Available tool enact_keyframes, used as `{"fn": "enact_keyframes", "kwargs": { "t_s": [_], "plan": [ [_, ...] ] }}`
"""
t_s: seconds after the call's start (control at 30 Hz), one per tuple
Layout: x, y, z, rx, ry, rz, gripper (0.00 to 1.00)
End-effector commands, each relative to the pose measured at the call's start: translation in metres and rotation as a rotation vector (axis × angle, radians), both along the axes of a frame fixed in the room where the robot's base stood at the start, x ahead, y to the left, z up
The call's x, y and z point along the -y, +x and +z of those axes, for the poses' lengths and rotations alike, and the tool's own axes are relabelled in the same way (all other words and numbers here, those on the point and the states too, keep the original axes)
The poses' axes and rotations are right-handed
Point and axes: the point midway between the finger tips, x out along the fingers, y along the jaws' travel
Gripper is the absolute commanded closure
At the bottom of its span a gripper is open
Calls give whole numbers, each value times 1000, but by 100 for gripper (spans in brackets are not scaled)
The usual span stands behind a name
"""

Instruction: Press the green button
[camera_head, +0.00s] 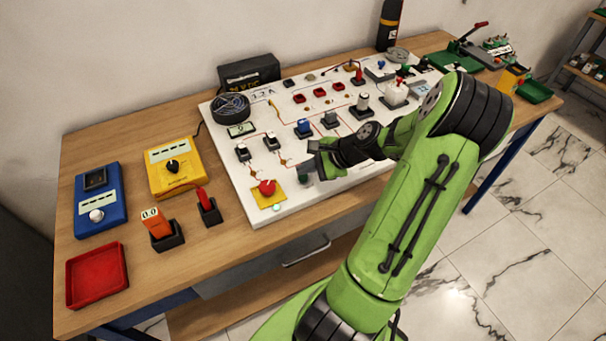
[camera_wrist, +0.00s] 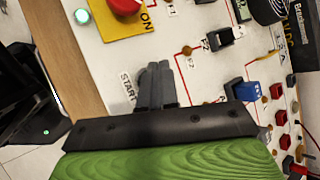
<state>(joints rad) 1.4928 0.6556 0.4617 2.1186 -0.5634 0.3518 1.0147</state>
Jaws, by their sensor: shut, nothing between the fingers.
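My gripper (camera_head: 308,168) is over the front edge of the white panel (camera_head: 243,180), with its fingers pointing down. In the wrist view the grey fingers (camera_wrist: 156,72) are together, with nothing between them. They are right beside the printed START label (camera_wrist: 128,88). A small dark green shape, probably the green button (camera_head: 304,180), shows at the fingertips in the head view. The fingers hide the button in the wrist view, and I cannot tell whether they touch it.
A red mushroom button (camera_head: 266,187) on a yellow plate and a lit green lamp (camera_head: 277,207) are to the left. Black and blue switches (camera_head: 304,127) stand behind the gripper. The wooden bench front (camera_head: 330,208) is clear.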

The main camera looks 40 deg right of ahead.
Motion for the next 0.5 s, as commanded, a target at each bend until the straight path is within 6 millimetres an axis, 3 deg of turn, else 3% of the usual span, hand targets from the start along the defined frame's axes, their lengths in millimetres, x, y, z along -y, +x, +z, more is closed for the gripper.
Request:
{"fn": "enact_keyframes", "kwargs": {
  "t_s": [0.5],
  "plan": [
    [0,0,-6,0,-1,-1,100]
  ]
}}
